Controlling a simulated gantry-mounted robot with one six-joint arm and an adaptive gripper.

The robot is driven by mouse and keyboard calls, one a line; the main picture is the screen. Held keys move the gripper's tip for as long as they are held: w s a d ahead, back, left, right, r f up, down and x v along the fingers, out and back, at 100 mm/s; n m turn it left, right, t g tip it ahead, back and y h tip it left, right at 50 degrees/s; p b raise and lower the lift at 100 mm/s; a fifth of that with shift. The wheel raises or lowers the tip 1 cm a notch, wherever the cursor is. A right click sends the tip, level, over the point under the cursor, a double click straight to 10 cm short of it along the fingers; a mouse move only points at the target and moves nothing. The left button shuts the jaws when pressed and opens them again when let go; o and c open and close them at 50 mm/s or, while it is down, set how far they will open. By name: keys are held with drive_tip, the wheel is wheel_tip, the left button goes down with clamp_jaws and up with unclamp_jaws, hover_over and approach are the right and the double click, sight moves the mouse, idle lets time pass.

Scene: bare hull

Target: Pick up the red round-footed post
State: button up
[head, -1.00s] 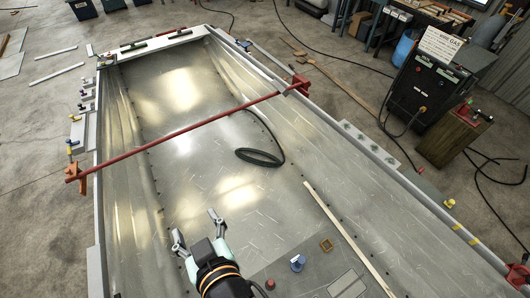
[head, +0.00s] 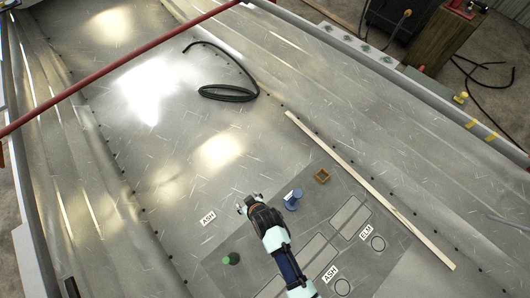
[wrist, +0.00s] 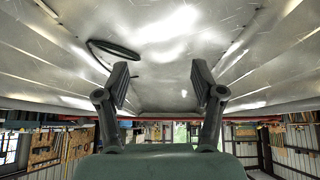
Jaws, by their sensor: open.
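I cannot make out a red round-footed post in either current view; my arm covers part of the grey mat where it could stand. My gripper (head: 248,203) is just left of a blue post (head: 292,200) in the head view, over the mat's far edge. In the wrist view its two fingers (wrist: 160,78) are spread apart with nothing between them. They point along the hull.
A green round piece (head: 231,259) stands left of my arm. An orange-brown square piece (head: 322,175) lies beyond the blue post. A pale wooden strip (head: 370,190), a black hose coil (head: 228,93) and a red bar (head: 120,68) are farther out.

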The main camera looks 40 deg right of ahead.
drive_tip(key=s+f+g+b, duration=0.1)
drive_tip(key=s+f+b, duration=0.45)
drive_tip(key=f, duration=0.85)
drive_tip(key=s+f+g+b, duration=0.1)
drive_tip(key=s+f+b, duration=0.4)
drive_tip(key=f, duration=0.8)
drive_tip(key=b+x, duration=0.5)
drive_tip(key=x, duration=0.2)
drive_tip(key=shift+f+m, duration=0.3)
drive_tip(key=shift+m, duration=0.1)
clamp_jaws()
drive_tip(key=shift+d, duration=0.1)
